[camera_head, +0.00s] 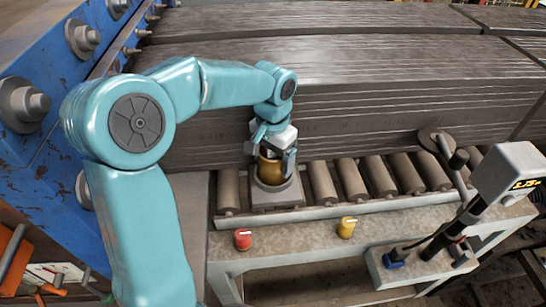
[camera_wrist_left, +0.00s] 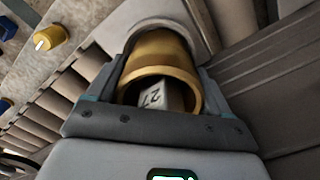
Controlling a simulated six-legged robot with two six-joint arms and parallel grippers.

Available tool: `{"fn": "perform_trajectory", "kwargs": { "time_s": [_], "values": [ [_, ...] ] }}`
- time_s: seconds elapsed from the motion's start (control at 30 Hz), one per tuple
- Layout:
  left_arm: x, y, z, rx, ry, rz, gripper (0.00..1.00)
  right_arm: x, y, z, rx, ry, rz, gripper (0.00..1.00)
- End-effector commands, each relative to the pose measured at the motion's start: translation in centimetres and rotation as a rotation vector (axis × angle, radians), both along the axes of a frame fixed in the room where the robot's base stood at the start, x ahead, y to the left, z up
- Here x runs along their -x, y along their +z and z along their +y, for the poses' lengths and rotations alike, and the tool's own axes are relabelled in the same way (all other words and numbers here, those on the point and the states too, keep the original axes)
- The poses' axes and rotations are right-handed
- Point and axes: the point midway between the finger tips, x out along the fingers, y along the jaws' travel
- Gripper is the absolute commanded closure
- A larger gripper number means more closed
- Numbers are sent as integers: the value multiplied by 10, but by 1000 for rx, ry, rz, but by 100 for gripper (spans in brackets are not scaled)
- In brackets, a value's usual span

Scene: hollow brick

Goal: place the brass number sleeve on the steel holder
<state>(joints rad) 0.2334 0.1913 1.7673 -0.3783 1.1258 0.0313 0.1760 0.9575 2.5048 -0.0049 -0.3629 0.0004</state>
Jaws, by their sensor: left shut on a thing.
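The brass sleeve (camera_head: 269,172) is between the fingers of my left gripper (camera_head: 276,156), which is shut on it. The sleeve is directly above the grey steel holder (camera_head: 276,193) on the roller bench, and its lower end appears at the holder's round top. I cannot tell whether it is fully seated. In the left wrist view the brass sleeve (camera_wrist_left: 155,52) shows its open end, with a grey block (camera_wrist_left: 156,98) marked 27 inside. The holder's grey rim (camera_wrist_left: 203,25) curves around its far end. My right gripper is not in view.
The holder stands among rollers (camera_head: 352,178). A red knob (camera_head: 243,239) and a yellow knob (camera_head: 346,227) are on the bench front. A display device (camera_head: 510,172) on an angled stand is at the right. Stacked dark planks (camera_head: 400,90) lie behind; a blue bolted frame (camera_head: 45,65) is left.

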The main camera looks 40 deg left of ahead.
Motion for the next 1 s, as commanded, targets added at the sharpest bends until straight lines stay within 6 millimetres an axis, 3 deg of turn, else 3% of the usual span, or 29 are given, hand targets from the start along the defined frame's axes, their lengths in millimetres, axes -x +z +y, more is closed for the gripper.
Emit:
{"fn": "perform_trajectory", "kwargs": {
  "time_s": [0.3, 0.33, 0.4, 0.73, 0.87, 1.0],
  "values": [
    [0, -6, 0, 0, 0, -1, 77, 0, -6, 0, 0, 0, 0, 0],
    [0, -6, 0, 0, 0, -1, 14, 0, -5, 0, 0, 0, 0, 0],
    [0, -5, 0, 0, 0, -1, 0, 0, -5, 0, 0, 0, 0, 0],
    [0, 3, 0, -1, 0, -1, 0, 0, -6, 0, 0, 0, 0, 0],
    [-1, 28, 0, -1, 0, -7, 0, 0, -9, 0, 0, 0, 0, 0],
    [-1, 67, 0, -1, 1, -8, 0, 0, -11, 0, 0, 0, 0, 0]
  ]
}}
